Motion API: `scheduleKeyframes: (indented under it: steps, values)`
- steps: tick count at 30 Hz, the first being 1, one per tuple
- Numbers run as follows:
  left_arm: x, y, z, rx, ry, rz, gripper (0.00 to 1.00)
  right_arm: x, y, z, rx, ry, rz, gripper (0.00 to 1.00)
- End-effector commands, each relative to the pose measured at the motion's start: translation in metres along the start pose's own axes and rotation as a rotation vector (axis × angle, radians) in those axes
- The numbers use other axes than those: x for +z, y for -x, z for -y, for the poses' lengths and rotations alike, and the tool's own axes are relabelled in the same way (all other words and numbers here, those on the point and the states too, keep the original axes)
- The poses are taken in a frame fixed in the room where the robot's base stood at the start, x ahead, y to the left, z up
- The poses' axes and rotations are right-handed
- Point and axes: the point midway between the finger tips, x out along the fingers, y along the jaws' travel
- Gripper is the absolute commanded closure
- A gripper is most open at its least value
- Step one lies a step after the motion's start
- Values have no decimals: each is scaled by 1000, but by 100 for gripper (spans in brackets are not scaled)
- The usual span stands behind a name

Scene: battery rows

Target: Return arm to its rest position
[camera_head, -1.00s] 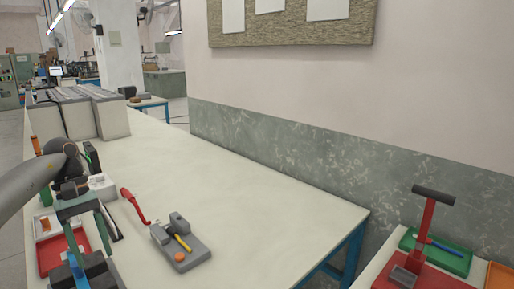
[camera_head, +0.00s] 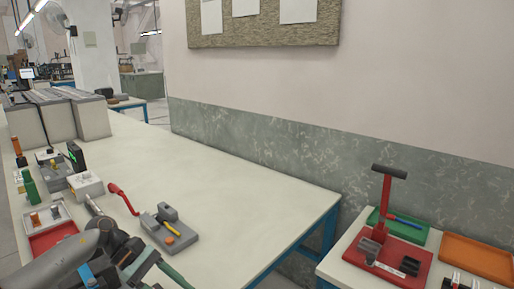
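My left arm (camera_head: 75,262) comes in at the lower left, low in front of the near end of the long table (camera_head: 215,185). Its gripper (camera_head: 145,268) shows dark links with teal and blue parts. The bottom edge cuts off the fingers, so I cannot tell whether they are open or shut, and I see nothing held. My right gripper is not in view.
A grey fixture (camera_head: 168,232) with a red-handled lever (camera_head: 122,198) stands close to the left gripper. A red tray (camera_head: 52,238) and small blocks line the left edge. The table's middle is clear. A second table at right holds a red press (camera_head: 385,195), green tray (camera_head: 412,230) and orange tray (camera_head: 478,258).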

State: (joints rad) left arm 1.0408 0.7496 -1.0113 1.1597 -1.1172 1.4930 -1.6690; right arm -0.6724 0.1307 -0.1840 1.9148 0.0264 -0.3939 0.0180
Motion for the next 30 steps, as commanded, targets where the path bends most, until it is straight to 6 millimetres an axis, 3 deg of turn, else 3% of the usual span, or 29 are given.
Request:
scheduleKeyframes:
  steps: [1, 6, 10, 14, 17, 20, 23, 26, 27, 30]
  values:
    - [13, -33, -1, 30, 75, 101, 43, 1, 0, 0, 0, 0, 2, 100]
    - [60, -98, -12, 145, 403, 438, 43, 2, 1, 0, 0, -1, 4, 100]
    - [84, -124, -18, 201, 727, 709, 43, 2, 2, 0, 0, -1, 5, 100]
    - [90, -135, -22, 231, 1100, 983, 43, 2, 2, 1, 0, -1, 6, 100]
    - [79, -139, -20, 238, 1409, 1192, 43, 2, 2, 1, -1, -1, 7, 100]
    - [56, -142, -12, 234, 1732, 1399, 43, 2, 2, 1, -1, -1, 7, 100]
    - [23, -147, 7, 222, 2063, 1606, 43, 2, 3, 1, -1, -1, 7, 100]
    - [-15, -157, 38, 207, 2394, 1817, 43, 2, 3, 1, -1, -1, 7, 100]
    - [-30, -162, 55, -198, -2483, -1871, 43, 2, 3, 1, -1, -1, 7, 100]
    - [-64, -176, 102, -146, -2193, -1639, 43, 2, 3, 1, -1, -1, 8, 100]
